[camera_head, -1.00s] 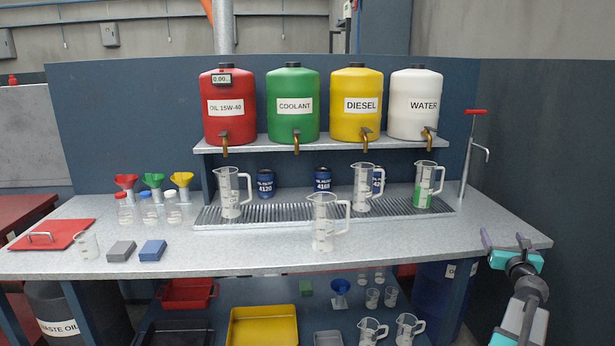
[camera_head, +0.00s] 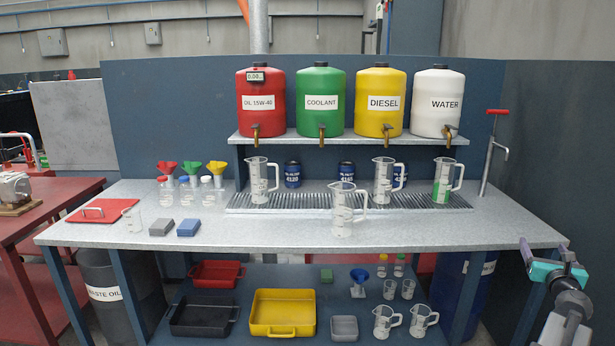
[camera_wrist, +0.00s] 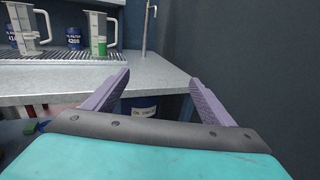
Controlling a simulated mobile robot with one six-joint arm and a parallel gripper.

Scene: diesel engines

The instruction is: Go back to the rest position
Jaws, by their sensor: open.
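My gripper (camera_wrist: 160,90) is open and empty in the wrist view, its two purple fingers spread apart. In the head view it shows at the far right (camera_head: 541,252), by the right front corner of the grey workbench (camera_head: 420,232). Beyond the fingers, the wrist view shows the bench edge and a dark blue drum (camera_wrist: 139,106) below it. No object is between the fingers.
Clear measuring jugs (camera_head: 348,209) stand on the bench and its drain grate; one jug (camera_head: 442,190) holds green liquid. Four coloured tanks are on the shelf (camera_head: 350,141). A red hand pump (camera_head: 492,150) rises at the bench's right end. A dark wall (camera_head: 570,150) is close on the right.

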